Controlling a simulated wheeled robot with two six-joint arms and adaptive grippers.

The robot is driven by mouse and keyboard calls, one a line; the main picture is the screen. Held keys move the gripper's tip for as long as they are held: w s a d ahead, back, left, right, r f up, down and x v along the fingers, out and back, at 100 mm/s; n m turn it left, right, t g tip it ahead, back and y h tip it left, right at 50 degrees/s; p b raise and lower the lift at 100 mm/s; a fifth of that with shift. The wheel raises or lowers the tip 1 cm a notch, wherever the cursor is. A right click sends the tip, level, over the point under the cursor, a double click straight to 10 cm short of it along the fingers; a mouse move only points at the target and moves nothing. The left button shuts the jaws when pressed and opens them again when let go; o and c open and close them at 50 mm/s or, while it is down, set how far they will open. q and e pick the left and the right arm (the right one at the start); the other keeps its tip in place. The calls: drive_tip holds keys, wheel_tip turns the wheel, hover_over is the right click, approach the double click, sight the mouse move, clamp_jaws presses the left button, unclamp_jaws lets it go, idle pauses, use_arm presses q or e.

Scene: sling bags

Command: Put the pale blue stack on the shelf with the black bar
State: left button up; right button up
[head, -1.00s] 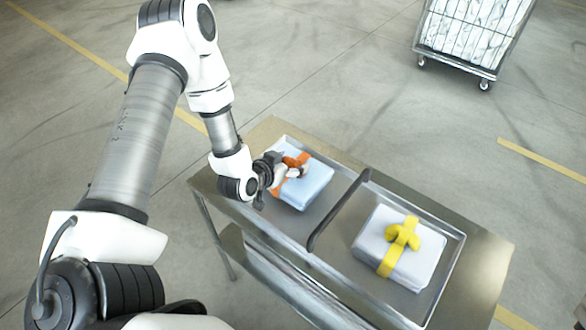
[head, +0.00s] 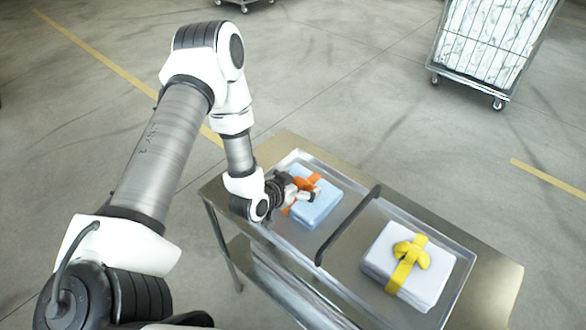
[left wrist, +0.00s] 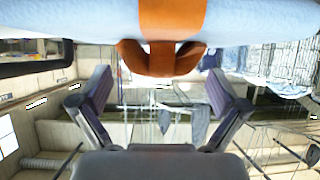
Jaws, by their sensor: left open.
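The pale blue stack (head: 317,210), wrapped with an orange strap and knot (head: 307,182), lies in the left part of a metal tray (head: 292,232). A black bar (head: 346,226) crosses the tray just right of it. My left gripper (head: 303,195) is open at the stack's near left side, by the strap, and partly hides it. In the left wrist view the orange knot (left wrist: 160,58) hangs between and beyond the spread fingers, with the pale blue stack (left wrist: 255,24) along the top edge. I cannot tell whether the fingers touch it. My right gripper is not in view.
A whitish stack with a yellow strap (head: 405,268) lies in the tray right of the bar. The metal table (head: 490,285) has a lower shelf (head: 262,262). A wire cart (head: 490,45) with white contents stands at the upper right. Open floor lies around the table.

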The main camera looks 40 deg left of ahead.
use_arm(q)
drive_tip(key=p+v, duration=0.2)
drive_tip(key=v, duration=1)
drive_tip(key=s+d+f+g, duration=0.2)
drive_tip(key=f, duration=0.1)
drive_tip(key=s+d+f+g+h, duration=0.1)
drive_tip(key=s+d+f+g, duration=0.1)
drive_tip(key=f, duration=0.1)
drive_tip(key=s+d+f+g, duration=0.2)
drive_tip(key=f, duration=0.1)
drive_tip(key=shift+d+f, duration=0.15)
drive_tip(key=shift+f, duration=0.25)
drive_tip(key=s+d+f+g, duration=0.1)
drive_tip(key=s+f+g, duration=0.2)
drive_tip(key=s, duration=0.2)
drive_tip(key=s+d+f+g+y, duration=0.1)
drive_tip(key=s+d+f+g, duration=0.1)
drive_tip(key=s, duration=0.4)
drive_tip(key=shift+s+f+n+g, duration=0.15)
drive_tip(key=shift+f+n+g, duration=0.25)
drive_tip(key=shift+g, duration=0.3)
